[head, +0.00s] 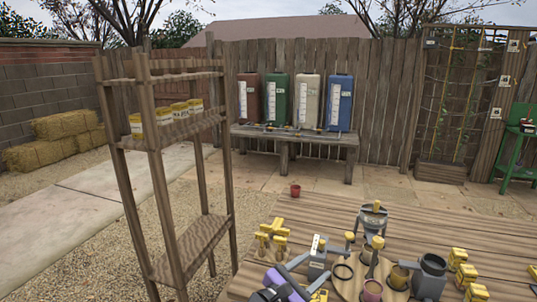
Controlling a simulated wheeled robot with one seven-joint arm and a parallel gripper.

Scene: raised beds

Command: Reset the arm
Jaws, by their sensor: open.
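My gripper (319,263) shows at the bottom of the head view, low over the near left part of the wooden table (410,222). Its two grey fingers stand apart on either side of a purple body and point up and right. A grey block with a yellow and white top (317,250) shows by the fingertips; I cannot tell whether they touch. No held thing shows between the fingers. Most of my arm is outside the picture.
Yellow-topped pieces (273,234), a dark grey cup-like holder (432,270) and several yellow blocks (464,275) crowd the table. A red pot (295,190) stands at its far edge. A wooden shelf (196,245) rises left. A bench (300,138) bears coloured tanks behind.

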